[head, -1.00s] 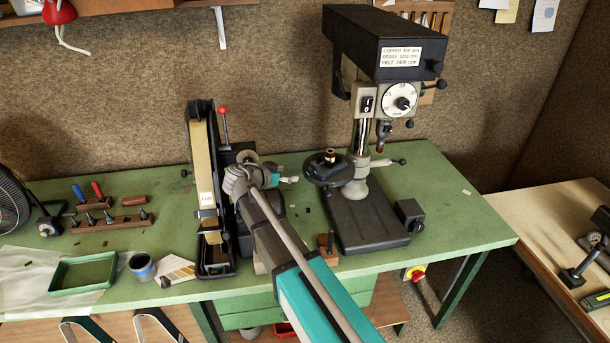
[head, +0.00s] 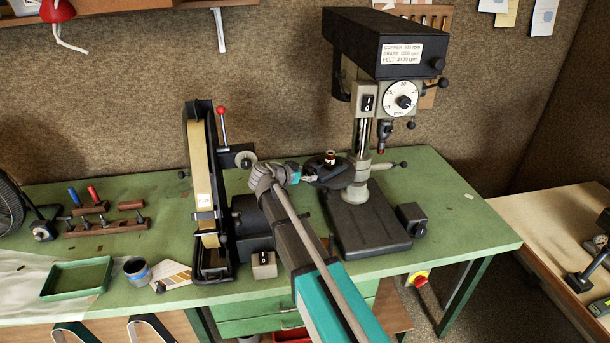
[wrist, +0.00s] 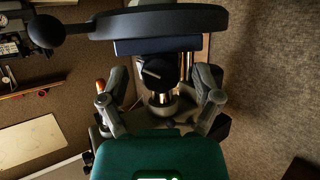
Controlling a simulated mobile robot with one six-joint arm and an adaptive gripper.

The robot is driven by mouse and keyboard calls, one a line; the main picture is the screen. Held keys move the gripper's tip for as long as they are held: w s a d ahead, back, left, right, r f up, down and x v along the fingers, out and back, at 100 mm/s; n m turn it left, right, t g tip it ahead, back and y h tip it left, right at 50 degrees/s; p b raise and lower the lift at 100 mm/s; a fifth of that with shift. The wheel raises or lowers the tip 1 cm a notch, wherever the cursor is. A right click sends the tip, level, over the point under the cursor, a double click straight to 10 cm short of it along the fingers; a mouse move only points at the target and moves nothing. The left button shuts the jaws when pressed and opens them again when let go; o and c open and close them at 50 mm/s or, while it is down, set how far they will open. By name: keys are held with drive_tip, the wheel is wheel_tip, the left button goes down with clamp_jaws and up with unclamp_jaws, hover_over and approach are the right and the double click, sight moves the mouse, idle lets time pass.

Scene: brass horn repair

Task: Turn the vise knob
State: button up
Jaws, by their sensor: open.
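The drill press (head: 366,120) stands on the green workbench (head: 455,210). Its round dark table (head: 345,176) carries a small dark upright piece (head: 329,158). A lever with a dark ball knob (head: 404,163) sticks out right of the column; I cannot tell which part is the vise knob. My gripper (head: 304,175) is at the left edge of the round table. In the wrist view my gripper (wrist: 162,108) is open, fingers spread with nothing held. A dark disc (wrist: 160,20) and a ball knob (wrist: 46,31) show at the top, beyond the fingers.
The belt sander (head: 203,185) stands left of my arm. A dark block (head: 411,218) sits beside the press base. A green tray (head: 77,278) and several tools in wooden racks (head: 108,224) are at the left.

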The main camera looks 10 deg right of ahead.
drive_tip(key=shift+a, duration=0.1)
clamp_jaws()
idle(0.4)
drive_tip(key=n+g, duration=0.1)
drive_tip(key=n+g+h, duration=0.1)
drive_tip(key=n, duration=0.1)
drive_tip(key=shift+w+f+n+h+b, duration=0.1)
drive_tip(key=shift+f+n+h+b, duration=0.05)
drive_tip(key=shift+n+h+b, duration=0.2)
drive_tip(key=n+g+h+b, duration=0.1)
drive_tip(key=n, duration=0.1)
drive_tip(key=n+g+b, duration=0.1)
drive_tip(key=shift+f+n+h, duration=0.1)
drive_tip(key=shift+n+h, duration=0.25)
drive_tip(key=shift+n+g+h+b, duration=0.15)
drive_tip(key=shift+n+h+b, duration=0.8)
drive_tip(key=shift+n+b, duration=0.85)
drive_tip(key=shift+n+g+h+b, duration=0.15)
drive_tip(key=shift+n+h+b, duration=0.9)
drive_tip(key=shift+n, duration=1.35)
